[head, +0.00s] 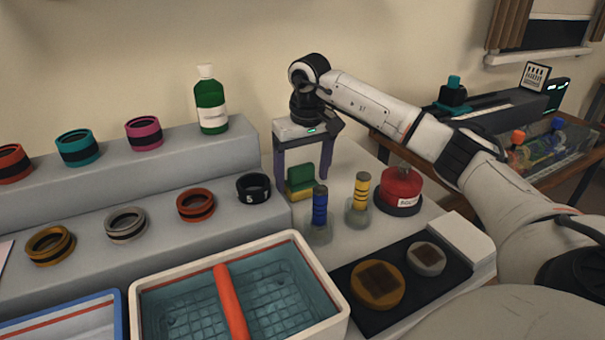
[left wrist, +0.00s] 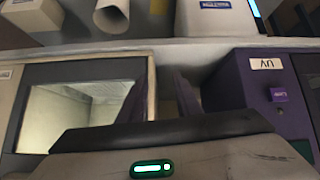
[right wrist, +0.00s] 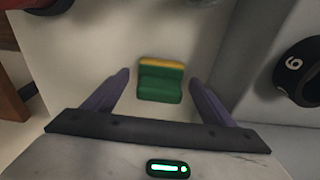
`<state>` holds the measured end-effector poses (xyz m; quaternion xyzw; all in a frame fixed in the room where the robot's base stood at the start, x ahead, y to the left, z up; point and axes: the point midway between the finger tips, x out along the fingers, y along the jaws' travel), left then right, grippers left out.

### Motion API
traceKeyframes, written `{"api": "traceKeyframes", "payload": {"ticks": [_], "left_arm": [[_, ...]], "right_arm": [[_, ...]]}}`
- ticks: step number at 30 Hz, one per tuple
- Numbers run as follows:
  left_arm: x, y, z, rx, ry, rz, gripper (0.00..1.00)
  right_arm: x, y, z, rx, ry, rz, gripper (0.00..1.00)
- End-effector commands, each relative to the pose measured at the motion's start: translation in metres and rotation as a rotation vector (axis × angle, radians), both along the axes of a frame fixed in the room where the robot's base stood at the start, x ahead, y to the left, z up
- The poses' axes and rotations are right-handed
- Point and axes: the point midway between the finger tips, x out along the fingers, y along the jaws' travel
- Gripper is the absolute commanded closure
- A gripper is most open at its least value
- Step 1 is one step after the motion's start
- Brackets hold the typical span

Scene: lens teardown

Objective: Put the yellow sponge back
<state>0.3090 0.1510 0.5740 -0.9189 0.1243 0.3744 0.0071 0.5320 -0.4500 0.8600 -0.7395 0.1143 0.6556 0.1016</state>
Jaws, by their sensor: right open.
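The sponge (head: 300,189) is a small block with green and yellow layers, on the grey worktop next to the black ring marked 5. In the right wrist view it shows as a green block with a yellow strip (right wrist: 160,63) along its far edge. A green block (head: 301,175) shows at its top in the head view. My right gripper (head: 305,192) is open and points down over the sponge, which shows between its fingers (right wrist: 159,77) with space on both sides.
A blue-banded bottle (head: 320,208), a yellow-banded bottle (head: 360,190) and a red container (head: 400,188) stand right of the sponge. The black ring (head: 254,188) lies close on its left. A white-rimmed tub (head: 142,290) with an orange divider is in front.

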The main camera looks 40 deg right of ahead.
Motion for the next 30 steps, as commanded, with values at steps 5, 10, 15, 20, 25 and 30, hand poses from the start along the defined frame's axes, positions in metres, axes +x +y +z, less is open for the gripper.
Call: {"api": "traceKeyframes", "payload": {"ticks": [5, 10, 15, 20, 25, 30], "left_arm": [[-0.001, 0.000, 0.002, 0.001, 0.002, -0.001, 0.69], [-0.003, 0.001, 0.004, 0.004, 0.007, -0.001, 0.69], [-0.005, 0.001, 0.007, 0.006, 0.012, -0.002, 0.69], [-0.006, 0.001, 0.009, 0.008, 0.013, -0.003, 0.69], [-0.006, 0.001, 0.010, 0.008, 0.013, -0.003, 0.69], [-0.006, 0.000, 0.009, 0.007, 0.014, -0.002, 0.69]], "right_arm": [[-0.001, 0.001, 0.018, 0.001, -0.003, 0.000, 0.22], [-0.004, 0.002, 0.054, 0.000, -0.006, 0.000, 0.22], [-0.008, 0.003, 0.090, 0.001, -0.006, 0.001, 0.22], [-0.011, 0.004, 0.112, 0.000, -0.002, 0.001, 0.22], [-0.013, 0.005, 0.121, 0.001, -0.001, 0.000, 0.22], [-0.013, 0.004, 0.122, 0.000, 0.000, 0.000, 0.22]]}}
